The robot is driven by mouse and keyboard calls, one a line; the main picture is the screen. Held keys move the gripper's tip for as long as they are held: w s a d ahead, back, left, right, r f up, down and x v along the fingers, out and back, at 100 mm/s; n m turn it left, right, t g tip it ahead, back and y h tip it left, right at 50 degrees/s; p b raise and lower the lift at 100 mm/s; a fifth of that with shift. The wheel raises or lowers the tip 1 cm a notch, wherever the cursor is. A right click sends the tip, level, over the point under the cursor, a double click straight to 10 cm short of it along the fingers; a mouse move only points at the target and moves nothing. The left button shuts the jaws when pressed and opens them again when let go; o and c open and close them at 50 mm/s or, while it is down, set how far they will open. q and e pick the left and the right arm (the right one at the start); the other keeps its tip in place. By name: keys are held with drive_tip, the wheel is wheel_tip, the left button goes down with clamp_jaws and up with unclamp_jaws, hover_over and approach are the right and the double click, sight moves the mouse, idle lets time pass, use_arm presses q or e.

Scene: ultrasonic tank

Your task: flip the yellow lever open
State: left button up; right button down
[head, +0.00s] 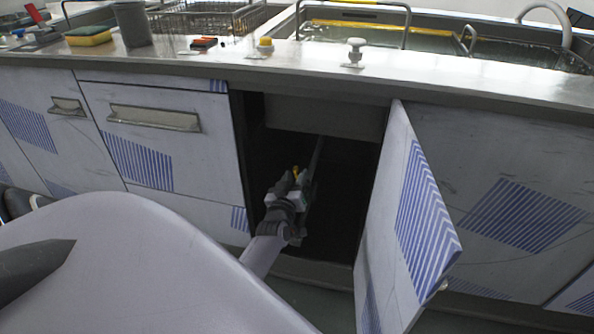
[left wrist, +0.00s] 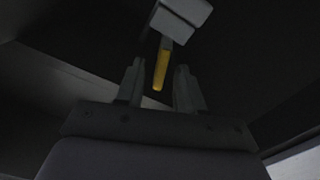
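The yellow lever (head: 296,171) shows as a small bit of yellow inside the dark open cabinet under the counter. In the left wrist view the yellow lever (left wrist: 161,70) is a short bar on a grey fitting (left wrist: 181,17). My left gripper (head: 291,189) reaches into the cabinet, close to the lever. In the left wrist view my left gripper (left wrist: 158,82) is open, its two fingers apart with the lever's end in the gap between them as seen there. I cannot tell whether a finger touches it. My right gripper is not in view.
The cabinet door (head: 408,220) stands open on the right of the opening. Closed drawer fronts (head: 150,135) flank it on the left. The counter (head: 300,68) above carries a sponge (head: 88,36), a grey cup (head: 132,24) and knobs (head: 355,50).

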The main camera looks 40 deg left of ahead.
use_arm(q)
drive_tip(key=shift+b+x, duration=0.3)
drive_tip(key=shift+x, duration=0.9)
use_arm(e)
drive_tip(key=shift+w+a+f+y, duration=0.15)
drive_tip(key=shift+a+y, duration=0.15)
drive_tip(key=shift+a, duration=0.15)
use_arm(q)
clamp_jaws()
